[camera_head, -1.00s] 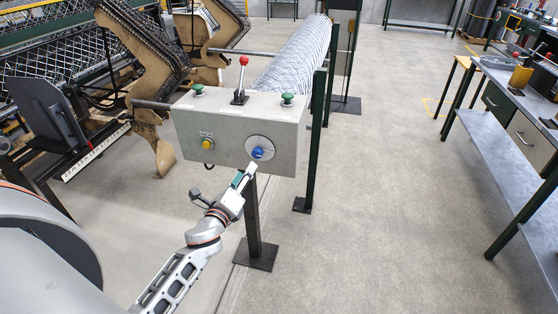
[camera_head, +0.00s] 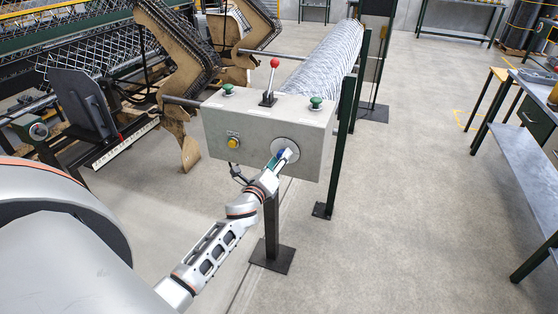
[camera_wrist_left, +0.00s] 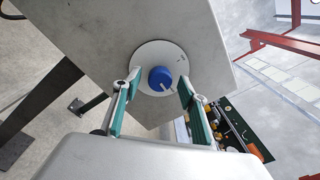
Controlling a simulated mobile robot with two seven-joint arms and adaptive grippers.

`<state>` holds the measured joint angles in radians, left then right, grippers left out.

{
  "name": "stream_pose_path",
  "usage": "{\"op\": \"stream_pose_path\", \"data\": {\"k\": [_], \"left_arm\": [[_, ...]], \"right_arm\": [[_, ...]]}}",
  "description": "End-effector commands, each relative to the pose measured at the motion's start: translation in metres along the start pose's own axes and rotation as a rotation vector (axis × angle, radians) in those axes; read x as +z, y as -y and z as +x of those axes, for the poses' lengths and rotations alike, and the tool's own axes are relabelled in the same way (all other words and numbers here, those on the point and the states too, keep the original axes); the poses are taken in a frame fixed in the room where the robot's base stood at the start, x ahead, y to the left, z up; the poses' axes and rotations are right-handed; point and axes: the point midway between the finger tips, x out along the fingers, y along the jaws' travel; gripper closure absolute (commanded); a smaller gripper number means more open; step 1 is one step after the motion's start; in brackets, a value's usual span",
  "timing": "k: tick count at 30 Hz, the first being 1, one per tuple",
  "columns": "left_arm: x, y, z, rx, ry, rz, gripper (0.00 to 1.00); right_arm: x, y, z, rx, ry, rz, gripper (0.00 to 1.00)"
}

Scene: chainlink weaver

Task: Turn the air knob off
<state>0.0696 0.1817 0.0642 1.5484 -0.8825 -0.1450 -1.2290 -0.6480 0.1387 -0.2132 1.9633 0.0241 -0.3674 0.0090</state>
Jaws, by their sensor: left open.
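The air knob (camera_wrist_left: 161,78) is a blue round knob with a white pointer line, on a pale round plate (camera_wrist_left: 145,57) on the front of the grey control box (camera_head: 222,125). In the head view my left gripper (camera_head: 282,158) is right in front of the plate and mostly covers the knob. In the left wrist view the open gripper (camera_wrist_left: 157,95) has its two green-padded fingers either side of the knob, with gaps showing between fingers and knob. My right gripper is not in view.
The box also carries a yellow button (camera_head: 233,143), a red-topped lever (camera_head: 273,70) and two green buttons, one being the left green button (camera_head: 228,89). A dark post stands below it. A mesh roll (camera_head: 325,60) lies behind. Open floor and a workbench (camera_head: 525,160) are to the right.

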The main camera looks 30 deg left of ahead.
Motion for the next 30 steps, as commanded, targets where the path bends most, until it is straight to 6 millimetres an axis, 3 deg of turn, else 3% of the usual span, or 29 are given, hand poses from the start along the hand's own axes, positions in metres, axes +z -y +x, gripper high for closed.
{"op": "stream_pose_path", "data": {"k": [2,6,7,20,30], "left_arm": [[-0.0001,0.0,-0.0002,0.0,0.0,0.0,0.58],[-0.0001,0.0,-0.0004,0.0,0.0,-0.001,0.91],[-0.0001,0.0,-0.0004,0.0,0.0,-0.001,0.96],[-0.0009,-0.0003,-0.0006,-0.002,0.002,-0.06,0.96],[-0.0016,-0.001,-0.0006,-0.012,0.013,-0.31,0.96]], "right_arm": [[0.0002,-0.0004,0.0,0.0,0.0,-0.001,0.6],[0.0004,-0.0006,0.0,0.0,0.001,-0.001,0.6],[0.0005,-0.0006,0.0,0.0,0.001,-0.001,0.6],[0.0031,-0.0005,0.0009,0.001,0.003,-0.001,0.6],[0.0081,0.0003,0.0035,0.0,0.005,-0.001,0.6]]}}
